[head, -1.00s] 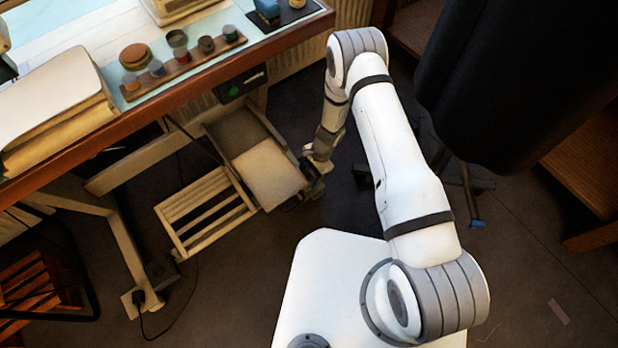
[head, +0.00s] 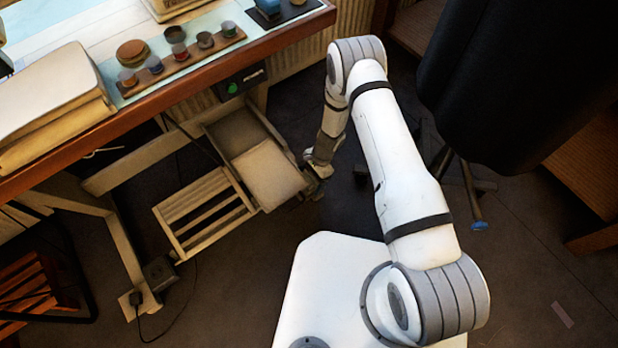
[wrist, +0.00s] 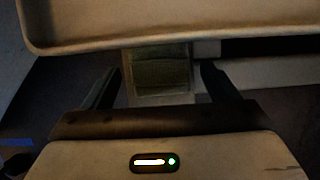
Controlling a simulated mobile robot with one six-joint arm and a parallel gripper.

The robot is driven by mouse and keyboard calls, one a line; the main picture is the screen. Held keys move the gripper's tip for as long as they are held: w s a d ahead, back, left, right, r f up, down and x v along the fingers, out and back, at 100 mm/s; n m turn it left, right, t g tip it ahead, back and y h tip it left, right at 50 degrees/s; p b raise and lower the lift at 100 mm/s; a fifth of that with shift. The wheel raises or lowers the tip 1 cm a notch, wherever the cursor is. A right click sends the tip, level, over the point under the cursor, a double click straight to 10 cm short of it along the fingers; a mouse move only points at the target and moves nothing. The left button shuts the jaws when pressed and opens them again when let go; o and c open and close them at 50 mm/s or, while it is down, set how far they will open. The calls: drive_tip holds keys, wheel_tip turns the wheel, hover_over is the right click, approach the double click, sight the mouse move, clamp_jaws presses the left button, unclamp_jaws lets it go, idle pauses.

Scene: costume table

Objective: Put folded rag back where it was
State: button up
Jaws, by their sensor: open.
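My gripper (head: 318,188) is low beside the right edge of a pale seat-like panel (head: 270,175) under the table. In the wrist view my gripper (wrist: 160,85) is open, with one dark finger on each side. Between and beyond the fingers is a small dull green-brown block (wrist: 160,74), perhaps the folded rag, against a paler upright part. I cannot tell whether the fingers touch it. No cloth can be picked out for certain in the head view, where my wrist hides the fingertip area.
A pale rimmed edge (wrist: 180,28) spans the top of the wrist view, close above the fingers. A slatted wooden rack (head: 205,212) is left of the panel. The table (head: 190,75) overhangs at upper left. A dark hanging form (head: 510,90) stands right of my arm.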

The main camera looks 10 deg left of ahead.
drive_tip(key=shift+w+r+p, duration=0.15)
drive_tip(key=shift+r+p, duration=0.2)
drive_tip(key=shift+r, duration=0.15)
drive_tip(key=w+d+r+n+p, duration=0.1)
drive_tip(key=w+d+r+p, duration=0.15)
drive_tip(key=r, duration=0.95)
drive_tip(key=w+d+r+n+p, duration=0.1)
drive_tip(key=w+d+r, duration=0.3)
drive_tip(key=r, duration=0.9)
drive_tip(key=s+d+r+n+t, duration=0.1)
drive_tip(key=d+r, duration=0.3)
drive_tip(key=r, duration=0.4)
drive_tip(key=s+d+r+n+t, duration=0.1)
drive_tip(key=s+d+r+n, duration=0.15)
drive_tip(key=r, duration=0.45)
drive_tip(key=s+d+r+n+t+h, duration=0.2)
drive_tip(key=s+d+r+h, duration=0.1)
drive_tip(key=s+d+r, duration=1)
drive_tip(key=s+r, duration=0.2)
drive_tip(key=s, duration=0.1)
drive_tip(key=shift+s+d+r+n+t, duration=0.25)
drive_tip(key=shift+r+n+t, duration=0.05)
drive_tip(key=shift+r+n, duration=0.05)
drive_tip(key=shift+c, duration=0.4)
